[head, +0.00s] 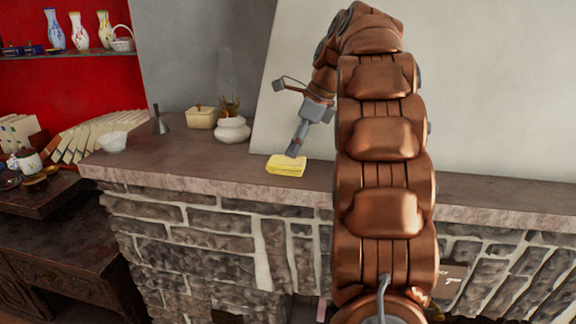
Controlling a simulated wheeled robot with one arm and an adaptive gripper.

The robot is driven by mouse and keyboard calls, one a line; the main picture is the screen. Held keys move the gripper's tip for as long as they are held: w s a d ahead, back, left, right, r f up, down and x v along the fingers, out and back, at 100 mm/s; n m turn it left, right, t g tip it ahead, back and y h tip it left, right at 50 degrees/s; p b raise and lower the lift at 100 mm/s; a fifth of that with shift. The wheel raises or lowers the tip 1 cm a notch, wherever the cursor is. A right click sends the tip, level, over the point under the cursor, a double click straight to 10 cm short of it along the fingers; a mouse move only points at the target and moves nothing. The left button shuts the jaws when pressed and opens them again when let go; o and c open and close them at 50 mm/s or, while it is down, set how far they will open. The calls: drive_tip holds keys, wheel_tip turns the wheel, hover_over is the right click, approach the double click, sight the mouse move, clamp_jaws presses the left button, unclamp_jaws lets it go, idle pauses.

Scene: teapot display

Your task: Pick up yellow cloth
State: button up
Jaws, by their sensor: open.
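The yellow cloth (286,166) lies as a folded block on the stone mantel (215,158), near its front edge and left of my arm. My gripper (293,155) points down and to the left, with its fingertips at the cloth's top right part in the picture. It is open. I cannot tell whether the fingertips touch the cloth or hover just above it. My arm's thick copper links hide the mantel to the right of the cloth.
A white lidded pot (232,131), a cream box (201,118), a glass lamp (229,85), a dark bell (159,122) and a glass bowl (112,142) stand left on the mantel. A pale panel (480,90) leans behind. Mantel space around the cloth's left side is clear.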

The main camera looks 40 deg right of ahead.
sight(288, 161)
drive_tip(key=shift+d+p+x, duration=0.2)
drive_tip(key=shift+p+x, duration=0.45)
drive_tip(key=shift+x, duration=1.9)
drive_tip(key=shift+w, duration=0.15)
drive_tip(key=shift+c, duration=0.2)
drive_tip(key=c, duration=1.1)
drive_tip(key=shift+r+b, duration=0.35)
drive_tip(key=shift+r, duration=3.25)
drive_tip(key=shift+r+p, duration=1.2)
drive_tip(key=shift+r, duration=0.25)
